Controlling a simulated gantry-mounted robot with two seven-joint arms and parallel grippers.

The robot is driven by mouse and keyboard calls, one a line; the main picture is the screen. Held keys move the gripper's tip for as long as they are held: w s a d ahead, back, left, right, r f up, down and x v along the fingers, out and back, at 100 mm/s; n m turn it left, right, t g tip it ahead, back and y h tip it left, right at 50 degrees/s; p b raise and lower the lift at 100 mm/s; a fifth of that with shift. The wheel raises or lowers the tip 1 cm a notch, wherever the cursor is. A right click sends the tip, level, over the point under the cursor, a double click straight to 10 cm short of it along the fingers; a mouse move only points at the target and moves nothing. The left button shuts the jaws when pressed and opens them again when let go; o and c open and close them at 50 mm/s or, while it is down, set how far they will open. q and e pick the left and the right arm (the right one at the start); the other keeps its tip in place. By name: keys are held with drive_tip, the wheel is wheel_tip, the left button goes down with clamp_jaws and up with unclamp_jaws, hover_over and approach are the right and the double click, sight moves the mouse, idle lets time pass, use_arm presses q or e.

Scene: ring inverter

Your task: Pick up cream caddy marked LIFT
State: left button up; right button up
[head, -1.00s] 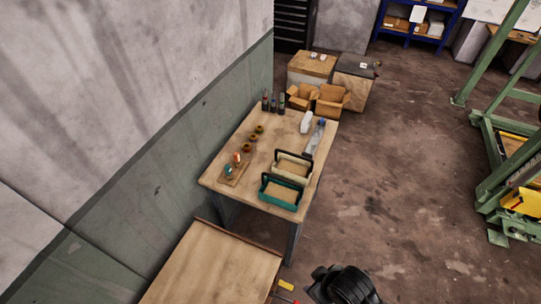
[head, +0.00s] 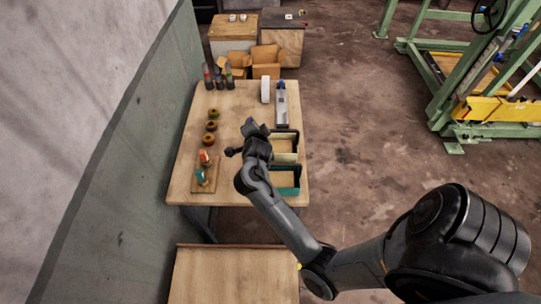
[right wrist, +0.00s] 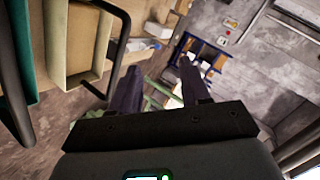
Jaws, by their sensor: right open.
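The cream caddy (head: 287,146) stands on the right side of the wooden table (head: 240,100), partly hidden by my right arm. It also shows in the right wrist view (right wrist: 72,45), at the upper left, with its black handle (right wrist: 126,40). No LIFT marking can be read. A teal caddy (head: 287,190) stands beside it on the near side. My right gripper (head: 250,127) is over the table, just left of the cream caddy in the head view. In the right wrist view its fingers (right wrist: 158,72) are apart and empty. My left gripper is out of view.
Several ring-like parts (head: 211,126) and a small board (head: 205,187) with orange and teal items are on the table's left. Bottles (head: 219,78) stand at the back left. A white container (head: 265,91) and a grey tool (head: 281,106) lie beyond the caddies.

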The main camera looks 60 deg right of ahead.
sight(273, 130)
drive_tip(key=d+f+m+g+b, duration=0.1)
drive_tip(key=d+f+m+g, duration=0.1)
drive_tip(key=f+m, duration=0.1)
drive_tip(key=s+d+f+m+g+h+b, duration=0.1)
drive_tip(key=f+m+g+b, duration=0.1)
drive_tip(key=m, duration=0.1)
drive_tip(key=d+f+m+g+h+b, duration=0.1)
drive_tip(key=d+f+m+g, duration=0.1)
drive_tip(key=f+m, duration=0.1)
drive_tip(key=shift+s+d+f+m+g+b, duration=0.25)
drive_tip(key=shift+d+f+m+g+b, duration=0.1)
drive_tip(key=shift+m, duration=0.15)
drive_tip(key=shift+w+p+x, duration=0.2)
drive_tip(key=shift+p+x, duration=0.1)
drive_tip(key=shift+x, duration=2.6)
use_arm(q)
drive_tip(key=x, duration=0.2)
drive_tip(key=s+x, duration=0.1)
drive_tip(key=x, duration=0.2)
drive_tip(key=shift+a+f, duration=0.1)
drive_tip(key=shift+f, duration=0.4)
use_arm(e)
clamp_jaws()
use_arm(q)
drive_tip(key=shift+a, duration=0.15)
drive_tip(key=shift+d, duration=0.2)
